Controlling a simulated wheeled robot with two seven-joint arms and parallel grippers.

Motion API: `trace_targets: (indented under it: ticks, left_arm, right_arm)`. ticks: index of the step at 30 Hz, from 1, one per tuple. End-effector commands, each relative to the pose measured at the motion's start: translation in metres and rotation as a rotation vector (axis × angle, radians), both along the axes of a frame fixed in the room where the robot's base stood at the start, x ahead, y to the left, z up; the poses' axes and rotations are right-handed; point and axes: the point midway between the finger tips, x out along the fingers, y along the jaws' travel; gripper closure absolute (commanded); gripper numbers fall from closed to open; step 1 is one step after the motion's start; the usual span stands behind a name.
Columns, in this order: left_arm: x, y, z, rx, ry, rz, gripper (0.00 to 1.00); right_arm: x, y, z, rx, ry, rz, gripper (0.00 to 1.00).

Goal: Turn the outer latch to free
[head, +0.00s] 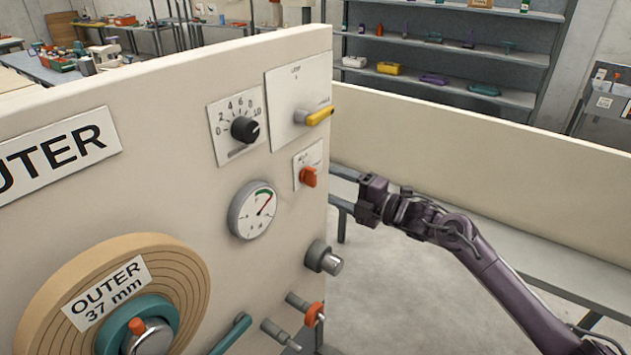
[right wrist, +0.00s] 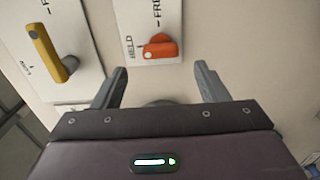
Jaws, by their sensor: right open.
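A small white plate (head: 307,165) on the cream panel carries an orange knob (head: 308,177). In the right wrist view the orange knob (right wrist: 160,50) sits by the words HELD and FRE…, the last cut off. Its narrow end points toward HELD. My right gripper (head: 345,188) is at the panel's right edge in the head view. In the right wrist view my right gripper (right wrist: 161,69) has its fingers apart and empty, with the knob ahead of the gap, not between them. My left gripper is not in view.
A yellow lever (head: 318,116) is on a larger plate above the knob. A black dial (head: 244,130), a gauge (head: 254,210) and a grey knob (head: 323,258) are nearby. The OUTER reel (head: 190,275) is lower left. Open floor lies right of the panel.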

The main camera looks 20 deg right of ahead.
Motion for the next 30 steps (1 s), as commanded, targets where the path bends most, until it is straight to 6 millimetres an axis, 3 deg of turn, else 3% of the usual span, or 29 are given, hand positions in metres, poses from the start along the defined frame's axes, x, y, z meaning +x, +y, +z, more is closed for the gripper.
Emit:
trace_targets:
  ticks: [10,22,30]
  left_arm:
    - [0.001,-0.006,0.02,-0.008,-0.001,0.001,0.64]
    - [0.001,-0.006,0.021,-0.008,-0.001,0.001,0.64]
    - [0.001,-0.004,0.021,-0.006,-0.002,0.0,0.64]
  right_arm:
    - [0.042,0.033,0.003,0.005,0.002,-0.002,0.33]
    - [0.05,0.039,0.0,0.003,0.002,-0.002,0.33]
    - [0.05,0.039,0.0,0.003,0.004,-0.002,0.67]
